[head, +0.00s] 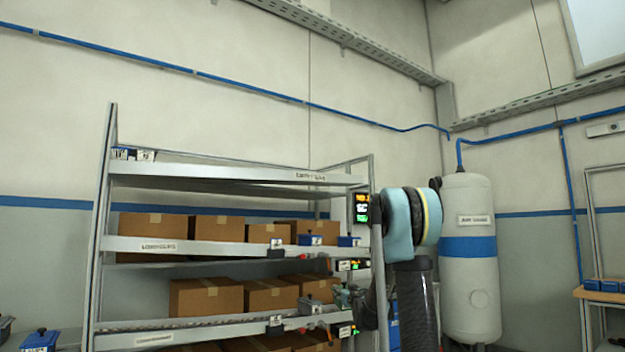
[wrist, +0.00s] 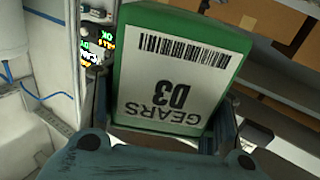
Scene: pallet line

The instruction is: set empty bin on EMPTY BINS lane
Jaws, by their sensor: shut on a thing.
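In the wrist view, my gripper (wrist: 163,125) is shut on a green bin (wrist: 130,30), with a finger along each side. The bin's white label (wrist: 180,80) shows a barcode and reads GEARS D3, upside down in this view. The bin's inside is hidden, so I cannot tell whether it is empty. In the head view, a metal rack (head: 240,182) has an upper shelf with little on it. Its shelf labels are too small to read surely, so I cannot tell which lane is EMPTY BINS. The held bin cannot be made out there.
Brown cartons (head: 205,297) fill the middle and lower shelves, with small blue bins (head: 311,240) at the right. Lit displays (head: 362,208) are on the rack's right post. A white tank (head: 470,285) stands right of my arm. A wooden bench (head: 600,294) is far right.

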